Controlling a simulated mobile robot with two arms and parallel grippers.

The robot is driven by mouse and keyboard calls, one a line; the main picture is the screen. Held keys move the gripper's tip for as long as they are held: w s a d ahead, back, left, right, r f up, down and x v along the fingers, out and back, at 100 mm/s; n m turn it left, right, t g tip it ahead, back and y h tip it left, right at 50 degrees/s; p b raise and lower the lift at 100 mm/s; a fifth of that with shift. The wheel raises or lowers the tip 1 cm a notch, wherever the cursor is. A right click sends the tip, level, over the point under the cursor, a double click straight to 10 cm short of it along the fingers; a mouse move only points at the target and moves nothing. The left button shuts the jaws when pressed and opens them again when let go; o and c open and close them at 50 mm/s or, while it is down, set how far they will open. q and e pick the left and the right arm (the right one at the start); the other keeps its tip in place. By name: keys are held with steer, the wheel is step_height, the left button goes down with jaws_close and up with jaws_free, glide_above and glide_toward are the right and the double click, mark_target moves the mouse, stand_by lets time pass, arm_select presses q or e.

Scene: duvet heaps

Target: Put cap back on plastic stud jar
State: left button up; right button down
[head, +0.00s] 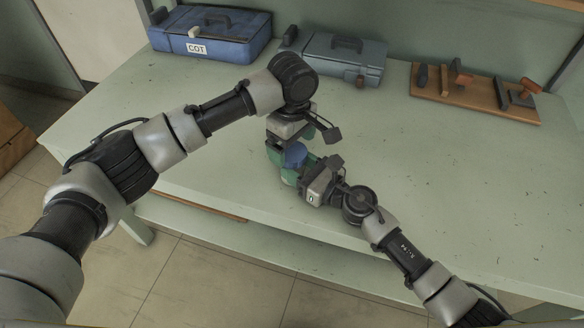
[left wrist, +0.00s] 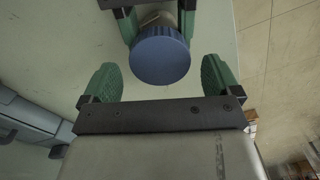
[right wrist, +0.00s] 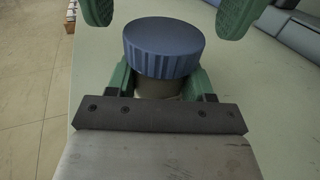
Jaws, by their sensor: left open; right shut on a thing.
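The jar (right wrist: 157,88) stands upright in my right gripper (right wrist: 158,84), which is shut around its grey-brown body. A ribbed blue cap (right wrist: 163,48) sits level on top of the jar; whether it is screwed tight cannot be told. The cap also shows in the left wrist view (left wrist: 160,55) and the head view (head: 294,154). My left gripper (left wrist: 160,78) is open, with green fingers apart on either side of the cap and not touching it. In the right wrist view its fingers show at the top, beyond the cap. Most of the jar's body is hidden by the right fingers.
A blue box labelled COT (head: 213,38) and a grey-blue case (head: 337,58) stand at the back of the pale green bench (head: 420,160). A wooden board with stamp-like tools (head: 475,92) lies at the back right. The right part of the bench is clear.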

arm_select(q)
steer(key=shift+f, duration=1.05)
